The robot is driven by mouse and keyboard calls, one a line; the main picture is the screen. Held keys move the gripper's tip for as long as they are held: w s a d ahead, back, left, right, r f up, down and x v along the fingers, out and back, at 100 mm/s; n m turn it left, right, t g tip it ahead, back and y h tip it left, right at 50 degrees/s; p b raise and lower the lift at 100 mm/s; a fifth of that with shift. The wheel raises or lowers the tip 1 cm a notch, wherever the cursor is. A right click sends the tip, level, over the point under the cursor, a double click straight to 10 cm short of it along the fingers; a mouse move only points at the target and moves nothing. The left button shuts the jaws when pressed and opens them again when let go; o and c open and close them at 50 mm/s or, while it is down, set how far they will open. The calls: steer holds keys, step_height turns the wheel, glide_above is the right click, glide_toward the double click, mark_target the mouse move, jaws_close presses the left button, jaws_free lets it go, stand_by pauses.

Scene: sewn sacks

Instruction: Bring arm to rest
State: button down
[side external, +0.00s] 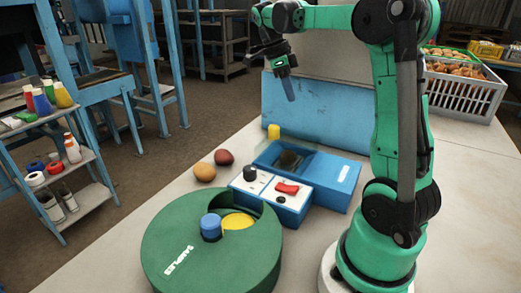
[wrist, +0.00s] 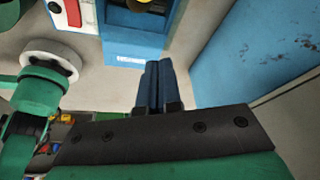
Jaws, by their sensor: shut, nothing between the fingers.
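My gripper (side external: 288,88) hangs in the air in the side external view, in front of the upper part of the blue panel and above the blue machine. Its two dark blue fingers lie side by side and closed in the wrist view (wrist: 154,82), with nothing between them. My green arm stands at the right of the bench and reaches left at its top. No object touches the gripper.
A green round drum (side external: 160,245) holding a blue cap and a yellow piece stands at the front. A blue machine (side external: 340,173) and a switch box (side external: 290,208) are beside it. Two round fruits (side external: 204,172) lie left. A grey crate (side external: 455,95) stands back right.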

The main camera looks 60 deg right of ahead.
steer(key=a+f+n+t, duration=0.2)
steer(key=a+n+t, duration=0.1)
steer(key=a+n, duration=0.4)
steer(key=a+f+n+t+y, duration=0.1)
steer(key=a+n+t, duration=0.3)
steer(key=a+n, duration=0.4)
steer(key=a+f+n+t, duration=0.3)
steer(key=a+n, duration=0.5)
steer(key=n, duration=0.8)
steer(key=shift+w+a+t+y, duration=0.15)
steer(key=shift+w+t+y, duration=0.15)
steer(key=shift+w+t, duration=0.1)
